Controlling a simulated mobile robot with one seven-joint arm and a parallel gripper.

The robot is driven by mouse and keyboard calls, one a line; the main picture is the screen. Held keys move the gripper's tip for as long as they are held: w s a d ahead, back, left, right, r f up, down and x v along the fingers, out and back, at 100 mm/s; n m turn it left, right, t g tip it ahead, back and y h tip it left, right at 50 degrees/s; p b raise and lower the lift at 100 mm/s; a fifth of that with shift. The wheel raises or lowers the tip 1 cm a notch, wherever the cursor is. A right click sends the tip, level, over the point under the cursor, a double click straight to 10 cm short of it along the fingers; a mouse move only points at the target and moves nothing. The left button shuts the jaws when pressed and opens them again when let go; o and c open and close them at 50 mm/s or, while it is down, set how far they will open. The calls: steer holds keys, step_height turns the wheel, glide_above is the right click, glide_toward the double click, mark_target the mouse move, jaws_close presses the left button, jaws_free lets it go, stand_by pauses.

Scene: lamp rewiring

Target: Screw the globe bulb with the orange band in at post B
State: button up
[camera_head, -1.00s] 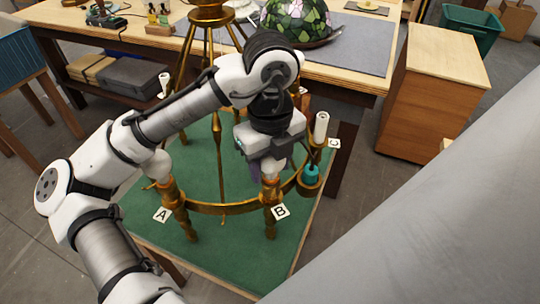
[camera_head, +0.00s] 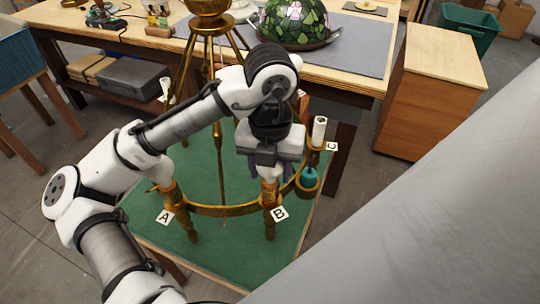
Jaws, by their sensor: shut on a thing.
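My gripper (camera_head: 270,168) points down over post B (camera_head: 269,217) and is shut on a pale bulb (camera_head: 270,174), mostly hidden by the fingers. An orange band (camera_head: 270,185) shows at the bulb's lower end, right at the top of post B. The bulb looks upright and in line with the post; how deep it sits in the socket cannot be seen. The label B (camera_head: 280,214) hangs on the brass ring beside the post.
The brass lamp ring (camera_head: 222,210) stands over a green mat (camera_head: 210,247). Post A (camera_head: 175,203) is to the left, partly near my arm. To the right, a white sleeve (camera_head: 319,130) and a teal piece (camera_head: 309,177) stand near label C (camera_head: 331,146). A workbench (camera_head: 345,77) is behind.

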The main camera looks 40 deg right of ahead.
steer(key=shift+m, duration=1.3)
steer(key=shift+m, duration=1.2)
steer(key=m, duration=0.5)
steer(key=shift+s+m+p, duration=0.1)
steer(key=shift+m+p, duration=0.2)
steer(key=shift+p, duration=0.05)
steer(key=o, duration=1.1)
